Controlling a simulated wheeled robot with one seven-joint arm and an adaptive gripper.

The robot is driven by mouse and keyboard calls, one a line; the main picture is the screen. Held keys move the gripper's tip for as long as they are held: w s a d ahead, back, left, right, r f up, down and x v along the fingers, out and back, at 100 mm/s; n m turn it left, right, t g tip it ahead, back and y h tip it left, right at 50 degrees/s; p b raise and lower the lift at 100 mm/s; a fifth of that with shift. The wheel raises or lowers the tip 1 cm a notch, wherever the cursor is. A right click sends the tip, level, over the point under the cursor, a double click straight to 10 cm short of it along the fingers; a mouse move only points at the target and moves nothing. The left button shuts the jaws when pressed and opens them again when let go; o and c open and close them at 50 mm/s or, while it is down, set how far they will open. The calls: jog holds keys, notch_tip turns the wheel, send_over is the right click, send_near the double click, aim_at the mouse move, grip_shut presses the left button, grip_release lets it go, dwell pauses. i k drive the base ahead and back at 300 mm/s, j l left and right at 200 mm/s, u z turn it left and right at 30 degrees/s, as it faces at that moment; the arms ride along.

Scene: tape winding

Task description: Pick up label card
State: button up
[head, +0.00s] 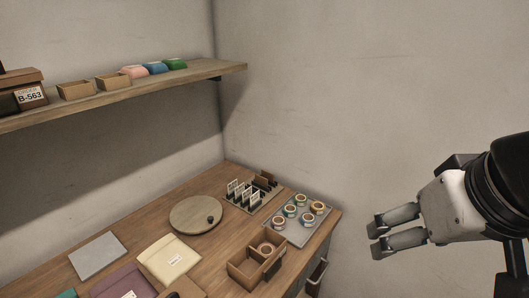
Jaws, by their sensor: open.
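Several white label cards (236,187) with dark print stand upright in a dark rack (246,206) near the back corner of the wooden table. The print is too small to read. My gripper (374,238) is at the right, in the air in front of the wall and right of the table. Its two fingers point left, apart and with nothing between them. It touches no card.
A grey tray (300,237) with several tape rolls lies right of the rack. A wooden box (238,270) holding a roll stands in front. A round board (178,217) lies left. A shelf (150,86) overhangs the table's left side. The air around my gripper is free.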

aim_at(253, 198)
jog(key=i+l+u, duration=0.1)
jog(key=u, duration=0.55)
jog(key=i+l+u, duration=0.45)
jog(key=l, duration=0.25)
jog(key=l+u, duration=0.25)
jog(key=l, duration=0.15)
jog(key=i+l, duration=0.1)
jog(key=l, duration=0.3)
jog(key=i+l, duration=0.1)
jog(key=l, duration=0.25)
